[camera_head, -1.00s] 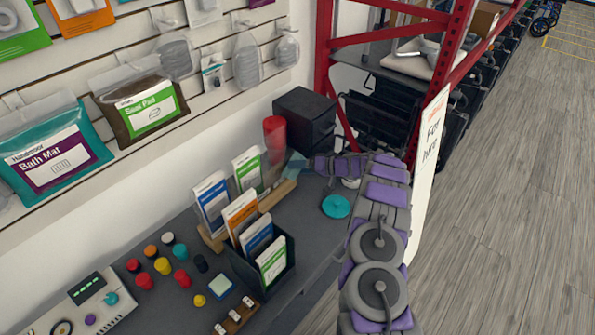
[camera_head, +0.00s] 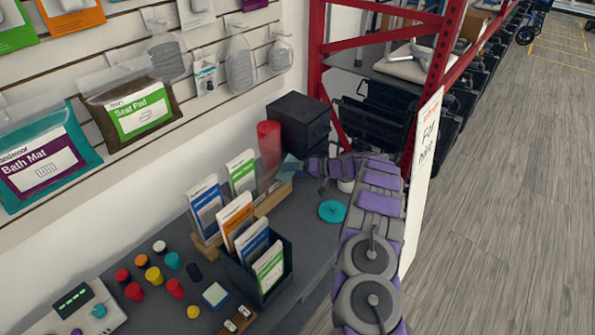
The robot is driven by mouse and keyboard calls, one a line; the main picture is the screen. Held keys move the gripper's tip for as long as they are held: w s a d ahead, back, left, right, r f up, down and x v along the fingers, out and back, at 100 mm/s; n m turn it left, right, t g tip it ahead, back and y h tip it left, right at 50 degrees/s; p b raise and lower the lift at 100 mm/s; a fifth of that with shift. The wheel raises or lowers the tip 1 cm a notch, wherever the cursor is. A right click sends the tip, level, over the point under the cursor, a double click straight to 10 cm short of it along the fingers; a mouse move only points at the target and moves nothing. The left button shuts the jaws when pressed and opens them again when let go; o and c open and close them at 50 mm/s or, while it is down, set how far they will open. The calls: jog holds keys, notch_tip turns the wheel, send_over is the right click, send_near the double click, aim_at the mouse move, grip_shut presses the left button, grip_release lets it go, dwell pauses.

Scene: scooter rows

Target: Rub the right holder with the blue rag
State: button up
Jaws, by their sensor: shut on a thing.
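My gripper (camera_head: 300,167) is at the back of the grey counter, shut on a small blue-teal cloth, the blue rag (camera_head: 290,164). The rag is near the right end of a long wooden holder (camera_head: 283,189), just behind it; I cannot tell whether they touch. The wooden holder carries a blue-and-white card and a green-and-white card. A dark box holder (camera_head: 287,272) in front of it holds several cards. I cannot tell for sure which one is the right holder. The fingertips are small and partly hidden by the rag.
A red cylinder (camera_head: 268,142) and a black box (camera_head: 299,122) stand close behind the gripper. A teal disc (camera_head: 332,211) lies beside my arm. Several coloured knobs (camera_head: 153,276) are at front left. A red rack (camera_head: 445,55) and a white sign (camera_head: 425,150) are to the right.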

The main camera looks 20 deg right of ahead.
aim_at(284, 177)
jog(key=shift+s+a, duration=0.35)
jog(key=shift+a, duration=0.2)
jog(key=shift+s+a, duration=0.2)
jog(key=shift+s, duration=0.05)
jog(key=shift+s+a, duration=0.35)
jog(key=shift+a, duration=0.25)
jog(key=shift+s+a, duration=0.35)
jog(key=shift+a, duration=0.2)
jog(key=shift+s+a, duration=0.95)
jog(key=shift+a, duration=0.25)
jog(key=shift+s+d, duration=0.1)
jog(key=shift+s+d, duration=0.85)
jog(key=shift+s, duration=0.35)
jog(key=shift+s+d, duration=0.85)
jog(key=shift+s, duration=0.3)
